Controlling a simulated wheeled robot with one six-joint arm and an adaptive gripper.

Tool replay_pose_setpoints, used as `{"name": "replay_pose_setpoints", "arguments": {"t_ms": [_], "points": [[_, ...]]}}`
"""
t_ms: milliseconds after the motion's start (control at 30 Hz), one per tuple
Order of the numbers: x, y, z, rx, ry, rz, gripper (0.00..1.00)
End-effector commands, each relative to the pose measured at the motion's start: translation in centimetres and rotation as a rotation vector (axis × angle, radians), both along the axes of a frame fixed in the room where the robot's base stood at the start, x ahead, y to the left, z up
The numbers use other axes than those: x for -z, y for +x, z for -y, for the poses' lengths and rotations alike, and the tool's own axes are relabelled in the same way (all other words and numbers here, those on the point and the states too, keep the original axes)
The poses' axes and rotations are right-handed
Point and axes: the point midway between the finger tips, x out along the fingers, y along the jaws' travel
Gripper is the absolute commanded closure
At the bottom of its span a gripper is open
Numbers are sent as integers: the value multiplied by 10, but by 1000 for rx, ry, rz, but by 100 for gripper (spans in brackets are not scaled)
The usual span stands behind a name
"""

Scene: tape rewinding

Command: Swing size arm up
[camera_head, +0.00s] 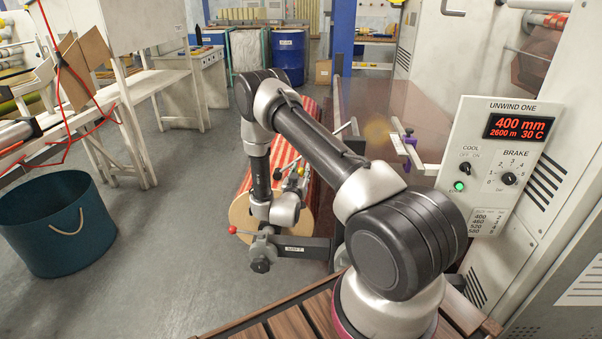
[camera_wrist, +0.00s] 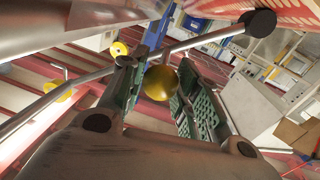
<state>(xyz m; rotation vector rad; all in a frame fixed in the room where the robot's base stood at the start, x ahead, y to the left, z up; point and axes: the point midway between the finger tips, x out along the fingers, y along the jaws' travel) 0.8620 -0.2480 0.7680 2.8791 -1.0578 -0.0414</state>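A yellow ball knob (camera_wrist: 161,83) shows between the fingers of my gripper (camera_wrist: 166,88) in the wrist view. The green-padded fingers stand apart on either side of it; I cannot tell whether either touches it. A grey metal rod (camera_wrist: 208,39) with a dark round end crosses behind or beside the fingertips. I cannot tell whether the knob is fixed to this rod. In the head view my gripper (camera_head: 296,178) is beside the red-striped roll (camera_head: 318,132), partly hidden by my own arm. I cannot say for certain which part is the size arm.
The machine panel (camera_head: 495,165) stands at the right, its display reading 400 mm. A lever with a red knob (camera_head: 233,229) sits at the roll's near end. A blue bin (camera_head: 55,240) stands on the floor at the left. The floor between bin and roll is clear.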

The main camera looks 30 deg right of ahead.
Motion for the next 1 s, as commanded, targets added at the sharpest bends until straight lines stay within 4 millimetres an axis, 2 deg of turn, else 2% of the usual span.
{"name": "replay_pose_setpoints", "arguments": {"t_ms": [33, 133, 367, 567, 767, 1000], "points": [[0, 0, 0, 0, 0, 0, 84], [0, 0, 0, 0, 0, 0, 100], [-2, 1, -1, 0, 7, 4, 100], [-13, 6, -9, -1, 53, 37, 100], [-42, 16, -24, -2, 159, 111, 100], [-93, 28, -42, -2, 343, 236, 100]]}}
